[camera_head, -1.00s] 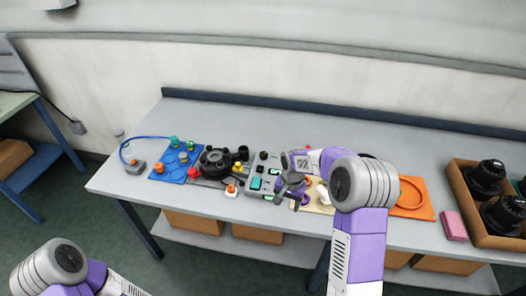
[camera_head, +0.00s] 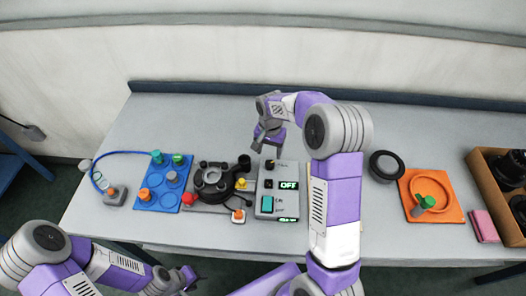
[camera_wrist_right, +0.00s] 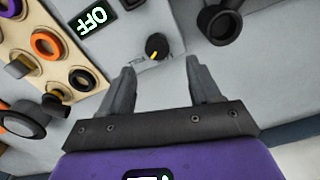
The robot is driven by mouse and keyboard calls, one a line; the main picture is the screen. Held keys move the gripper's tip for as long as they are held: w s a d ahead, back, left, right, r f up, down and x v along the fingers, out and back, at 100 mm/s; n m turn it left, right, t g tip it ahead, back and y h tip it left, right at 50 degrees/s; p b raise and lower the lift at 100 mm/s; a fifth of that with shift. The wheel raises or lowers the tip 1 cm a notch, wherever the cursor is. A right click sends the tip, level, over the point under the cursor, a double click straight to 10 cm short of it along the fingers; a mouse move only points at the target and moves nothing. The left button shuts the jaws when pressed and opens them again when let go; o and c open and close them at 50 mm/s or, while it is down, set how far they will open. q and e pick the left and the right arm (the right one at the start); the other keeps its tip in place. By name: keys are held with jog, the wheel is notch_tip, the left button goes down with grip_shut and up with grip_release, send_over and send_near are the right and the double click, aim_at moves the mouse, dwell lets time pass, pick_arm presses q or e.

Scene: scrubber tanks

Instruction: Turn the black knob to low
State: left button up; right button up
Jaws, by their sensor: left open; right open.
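The grey control panel (camera_head: 283,207) stands on the bench and carries a lit display (camera_head: 289,185) reading OFF. The black knob (camera_wrist_right: 157,46) has a yellow pointer mark, which points down-left in the right wrist view toward small lettering. In the head view the knob (camera_head: 270,165) is near the panel's back edge. My right gripper (camera_head: 262,143) is behind that edge. In its wrist view the open fingers (camera_wrist_right: 157,68) are on either side of the knob's line, just short of it and empty. My left gripper (camera_head: 190,277) is open and empty, low in front of the bench.
A black valve assembly (camera_head: 212,180) stands left of the panel, beside a blue tray (camera_head: 166,197). An orange board (camera_head: 446,187) and a black round part (camera_head: 385,166) are at right. The bench's back strip is clear.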

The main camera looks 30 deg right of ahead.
aim_at(270, 163)
jog(key=f, duration=0.6)
jog(key=shift+s+f+b, duration=0.3)
jog(key=shift+f, duration=0.1)
jog(key=c, duration=1.1)
jog(key=shift+o, duration=0.3)
jog(key=shift+n, duration=0.4)
jog(key=n, duration=0.5)
jog(key=shift+r, duration=0.1)
jog(key=n, duration=0.6)
jog(key=shift+w+n, duration=0.1)
jog(key=shift+n, duration=0.2)
